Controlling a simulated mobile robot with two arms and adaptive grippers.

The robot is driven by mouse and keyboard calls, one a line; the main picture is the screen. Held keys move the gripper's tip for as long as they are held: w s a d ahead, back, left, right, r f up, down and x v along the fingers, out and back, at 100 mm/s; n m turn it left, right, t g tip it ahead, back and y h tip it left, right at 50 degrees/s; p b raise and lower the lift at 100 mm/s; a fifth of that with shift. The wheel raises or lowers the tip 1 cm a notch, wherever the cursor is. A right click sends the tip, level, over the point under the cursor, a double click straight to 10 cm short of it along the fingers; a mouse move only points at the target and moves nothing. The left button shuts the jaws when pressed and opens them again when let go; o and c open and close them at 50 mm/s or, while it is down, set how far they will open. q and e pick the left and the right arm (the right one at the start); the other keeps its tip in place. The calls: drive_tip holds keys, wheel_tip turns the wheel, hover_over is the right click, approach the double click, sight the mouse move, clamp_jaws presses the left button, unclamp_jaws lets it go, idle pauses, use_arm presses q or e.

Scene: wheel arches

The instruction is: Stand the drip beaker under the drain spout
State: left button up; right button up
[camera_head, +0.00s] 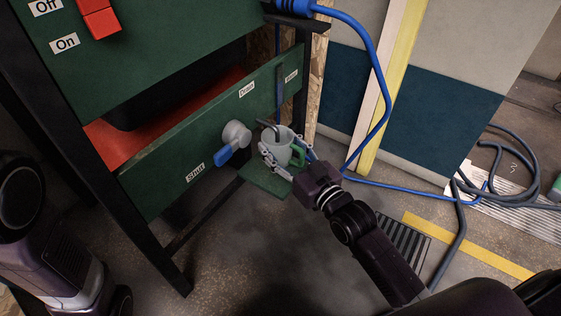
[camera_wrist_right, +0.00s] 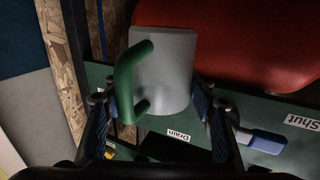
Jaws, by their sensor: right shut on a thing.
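The drip beaker (camera_head: 277,147) is a pale grey cup with a green handle (camera_head: 298,154). My right gripper (camera_head: 287,158) is shut on it, with one finger on each side of its body. In the right wrist view the beaker (camera_wrist_right: 172,72) sits between the fingers, its green handle (camera_wrist_right: 123,80) to the left. The dark bent drain spout (camera_head: 270,127) shows at the beaker's mouth in the head view. The beaker appears upright above a small green ledge (camera_head: 265,182); whether it touches the ledge is hidden. My left gripper is not in view.
A valve with a blue lever (camera_head: 226,156) is just left of the beaker, on the green panel labelled Drain and Shut (camera_head: 160,185). A blue hose (camera_head: 385,90) hangs at the right. A black frame leg (camera_head: 150,240) stands at left. A floor grate (camera_head: 402,240) lies near my right arm.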

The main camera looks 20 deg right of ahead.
sight(285, 162)
wheel_tip(285, 162, down, 4)
drive_tip(key=b, duration=0.3)
drive_tip(key=shift+f, duration=0.15)
drive_tip(key=o, duration=1.2)
drive_tip(key=shift+c, duration=0.2)
